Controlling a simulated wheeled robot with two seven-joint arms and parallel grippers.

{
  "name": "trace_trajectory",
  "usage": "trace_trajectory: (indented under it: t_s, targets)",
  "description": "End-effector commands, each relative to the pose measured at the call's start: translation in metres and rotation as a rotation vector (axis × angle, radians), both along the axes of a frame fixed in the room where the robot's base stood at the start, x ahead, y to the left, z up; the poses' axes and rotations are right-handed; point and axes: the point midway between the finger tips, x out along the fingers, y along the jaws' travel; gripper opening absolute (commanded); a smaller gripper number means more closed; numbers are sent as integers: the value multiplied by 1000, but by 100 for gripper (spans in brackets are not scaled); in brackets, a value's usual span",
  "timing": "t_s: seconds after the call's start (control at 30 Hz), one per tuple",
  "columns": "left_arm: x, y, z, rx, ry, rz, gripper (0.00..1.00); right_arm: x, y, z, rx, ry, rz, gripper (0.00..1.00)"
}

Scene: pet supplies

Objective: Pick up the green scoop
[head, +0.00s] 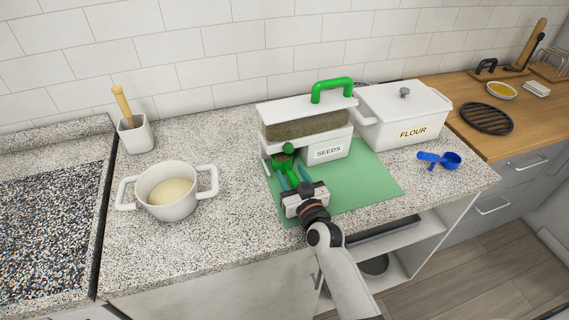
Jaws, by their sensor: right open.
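The green scoop (288,150) is at the left end of the white SEEDS container (328,152), above the green mat (372,180). Its rounded green end shows, and part of it is hidden by my right gripper. My right gripper (290,174) is open, its two teal fingers reaching up to the scoop from the front. I cannot tell whether the fingers touch it. My left gripper is not in view.
A white FLOUR container (402,116) stands right of the SEEDS container. A blue scoop (440,160) lies near the counter's right side. A two-handled white pot (168,191) and a white cup (135,136) with a wooden-handled tool stand left. Speckled counter (235,215) is clear between pot and mat.

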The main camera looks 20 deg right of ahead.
Motion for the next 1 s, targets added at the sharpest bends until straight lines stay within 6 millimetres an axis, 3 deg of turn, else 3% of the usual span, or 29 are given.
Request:
trace_trajectory:
  t_s: [0.27,0.53,1.0]
  targets:
    - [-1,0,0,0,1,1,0,3,0,-1,0,0,0,44]
    - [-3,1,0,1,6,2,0,2,0,-1,0,1,0,0]
    - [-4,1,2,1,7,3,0,3,0,3,0,0,0,0]
